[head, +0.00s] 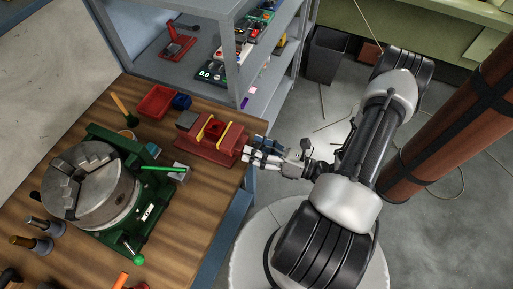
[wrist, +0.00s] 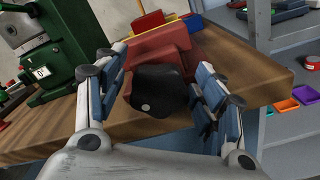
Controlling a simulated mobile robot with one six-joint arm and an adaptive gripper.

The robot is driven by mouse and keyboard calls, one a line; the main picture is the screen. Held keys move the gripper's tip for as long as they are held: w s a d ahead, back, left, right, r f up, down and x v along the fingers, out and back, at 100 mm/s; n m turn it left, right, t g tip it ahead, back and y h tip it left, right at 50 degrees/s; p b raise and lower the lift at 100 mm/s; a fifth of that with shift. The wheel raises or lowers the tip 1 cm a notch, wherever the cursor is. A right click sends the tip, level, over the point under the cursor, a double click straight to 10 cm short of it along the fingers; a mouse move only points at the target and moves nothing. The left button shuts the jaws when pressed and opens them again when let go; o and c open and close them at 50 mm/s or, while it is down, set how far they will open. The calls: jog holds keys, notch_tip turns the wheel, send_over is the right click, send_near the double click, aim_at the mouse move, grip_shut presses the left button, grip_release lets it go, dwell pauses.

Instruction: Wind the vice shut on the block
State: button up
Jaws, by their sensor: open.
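The red vice (head: 208,150) sits at the right edge of the wooden bench, with two yellow jaw strips on top. A small red block (head: 214,129) appears to sit between the strips; whether they touch it I cannot tell. The vice body also shows in the wrist view (wrist: 165,45). A black rounded handle or knob (wrist: 160,92) with a pale dot is at its near end. My gripper (head: 257,154) is open at that end. In the wrist view its fingers (wrist: 158,75) stand on either side of the black knob, with no clear grip on it.
A green machine with a round chuck (head: 95,185) stands left of the vice, its green-handled lever reaching towards it. A red tray (head: 156,102) and a blue round item (head: 181,101) lie behind. A grey shelf unit (head: 240,75) stands beyond the bench.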

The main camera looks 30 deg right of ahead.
jog(key=n+b, duration=0.1)
jog(key=n, duration=0.2)
jog(key=shift+f+b, duration=0.1)
jog(key=shift+b, duration=0.3)
jog(key=n+b, duration=0.2)
jog(key=n, duration=0.2)
jog(key=shift+s+a, duration=0.1)
jog(key=shift+a, duration=0.05)
jog(key=p+v, duration=0.3)
jog(key=v, duration=1.5)
jog(key=w+a+r+n+g+h+p, duration=0.1)
jog(key=a+r+n+g+h, duration=0.4)
jog(key=r+n, duration=0.8)
jog(key=w+a+r+n+g+h+p, duration=0.2)
jog(key=a+r+n+g+h, duration=0.3)
jog(key=a+r+n, duration=0.7)
jog(key=shift+w+r+n+g+h+p, duration=0.3)
jog(key=shift+w+r+n+g, duration=0.25)
jog(key=shift+r+n, duration=0.95)
